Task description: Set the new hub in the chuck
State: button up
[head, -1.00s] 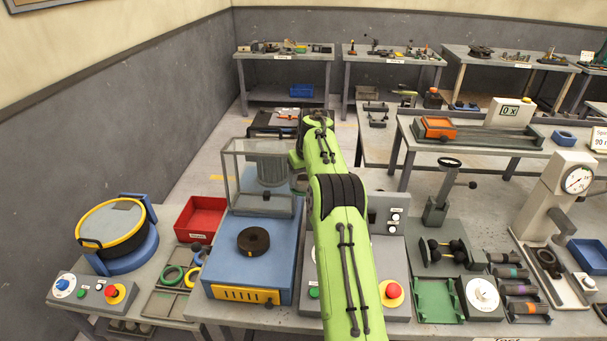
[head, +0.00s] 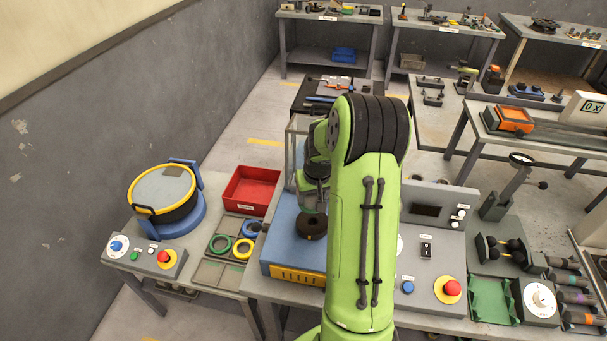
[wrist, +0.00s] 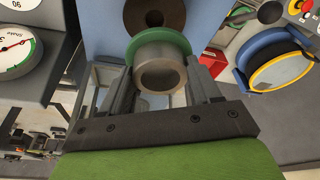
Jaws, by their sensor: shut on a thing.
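My gripper (wrist: 162,62) is shut on the new hub (wrist: 160,76), a grey hollow cylinder with a green ring at its far end. The chuck (head: 311,226), a dark brown disc with a centre hole, sits on the blue machine bed (head: 285,248). In the wrist view the chuck (wrist: 150,8) shows just beyond the hub's green end, partly cut off by the top edge. In the head view my gripper (head: 312,196) is over the chuck, and my arm hides much of it and the hub. The gap between hub and chuck cannot be told.
A clear guard (head: 297,145) stands behind the chuck. Left are a red bin (head: 250,190), a tray of green and yellow rings (head: 222,270) and a round yellow-rimmed machine (head: 163,190). A control box with a red button (head: 452,288) stands right.

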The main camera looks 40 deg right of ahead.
jog(key=shift+s+f+b, duration=0.35)
jog(key=shift+f+b, duration=0.15)
jog(key=shift+f, duration=0.15)
jog(key=b+x, duration=0.2)
jog(key=x, duration=0.1)
jog(key=shift+s+a+f, duration=0.15)
jog(key=shift+s+f, duration=0.05)
jog(key=shift+f, duration=0.25)
jog(key=shift+f+b, duration=1.45)
jog(key=shift+b, duration=0.35)
jog(key=o, duration=1.6)
jog(key=shift+s, duration=0.1)
jog(key=shift+c, duration=0.2)
jog(key=v, duration=1.5)
jog(key=shift+s+r, duration=0.2)
jog(key=shift+r, duration=0.15)
jog(key=shift+a, duration=0.1)
